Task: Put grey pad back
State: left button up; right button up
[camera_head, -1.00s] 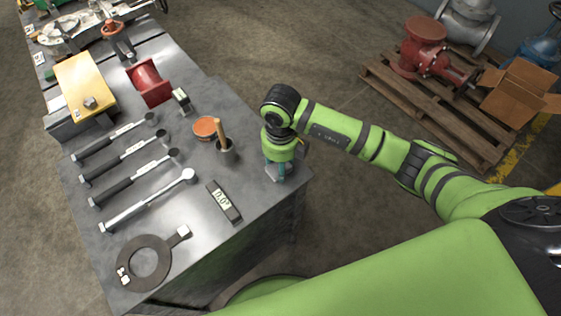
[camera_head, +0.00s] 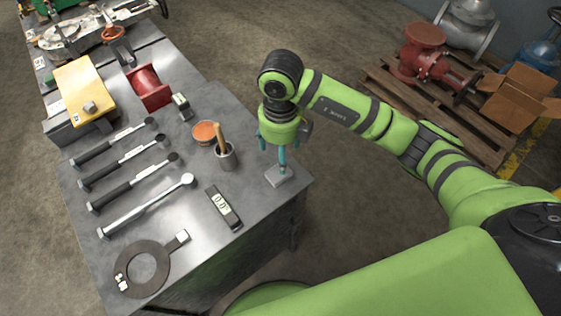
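The grey pad (camera_head: 279,176) is a small light-grey block lying on the metal bench top, close to the bench's right corner. My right gripper (camera_head: 272,150), with teal fingers, hangs over the pad with its arm coming in from the right. Its fingers look spread apart, with one finger's tip overlapping the pad's far edge in the picture; I cannot tell whether they touch. My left gripper is not in view.
On the bench (camera_head: 205,255), a digital level (camera_head: 223,208), a pot with a brush (camera_head: 226,157) and an orange-topped tin (camera_head: 206,132) lie left of the pad. Several wrenches (camera_head: 147,206) and a ring gasket (camera_head: 143,270) lie farther left. A pallet (camera_head: 395,97) stands on the floor.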

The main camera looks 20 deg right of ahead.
notch_tip(320, 180, up, 4)
jog(key=shift+f, duration=0.1)
dwell(0.5)
